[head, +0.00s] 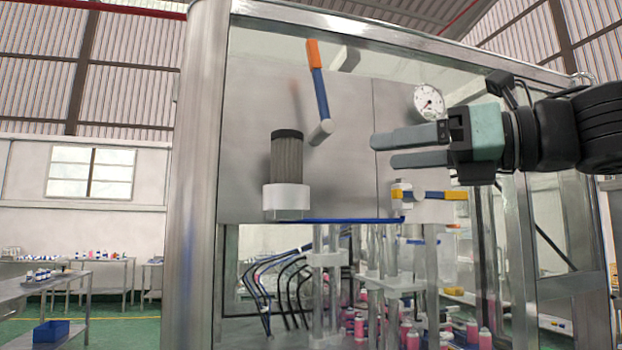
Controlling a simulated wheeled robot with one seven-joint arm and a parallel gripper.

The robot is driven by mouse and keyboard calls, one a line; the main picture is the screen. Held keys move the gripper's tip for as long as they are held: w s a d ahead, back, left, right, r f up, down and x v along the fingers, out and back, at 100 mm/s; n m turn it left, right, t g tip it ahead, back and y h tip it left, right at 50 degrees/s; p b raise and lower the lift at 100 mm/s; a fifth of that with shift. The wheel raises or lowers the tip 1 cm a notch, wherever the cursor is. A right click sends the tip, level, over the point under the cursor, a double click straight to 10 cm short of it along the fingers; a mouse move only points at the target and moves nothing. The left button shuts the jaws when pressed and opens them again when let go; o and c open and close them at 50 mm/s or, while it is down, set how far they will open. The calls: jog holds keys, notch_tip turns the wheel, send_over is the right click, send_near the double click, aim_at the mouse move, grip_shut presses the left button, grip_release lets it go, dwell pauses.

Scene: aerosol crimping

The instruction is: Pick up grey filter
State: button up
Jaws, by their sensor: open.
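The grey filter (287,160) is an upright ribbed cylinder with a dark top cap. Its lower end sits in a white round base (287,199) in front of the machine's metal panel. My gripper (382,151) reaches in from the right with its fingers pointing left. It is open and empty. It is apart from the filter, to its right and at about the same height in the picture.
A lever (319,90) with a blue and orange handle stands between filter and gripper. A pressure gauge (428,102) and a blue-and-yellow-handled valve (428,194) are near my gripper. A thick metal post (196,180) rises left of the filter. Pink bottles (412,338) stand below.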

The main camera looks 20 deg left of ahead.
aim_at(300, 161)
jog(key=shift+n, duration=0.6)
jog(key=p+x, duration=0.3)
jog(key=x, duration=0.2)
jog(key=p+x, duration=0.3)
jog(key=x, duration=0.3)
jog(key=s+p+x, duration=0.1)
jog(key=p+x, duration=0.1)
jog(key=x, duration=0.3)
jog(key=shift+a+p, duration=0.35)
jog(key=shift+p, duration=0.05)
jog(key=shift+a, duration=0.3)
jog(key=shift+w, duration=0.1)
jog(key=shift+c, duration=0.3)
jog(key=c, duration=1)
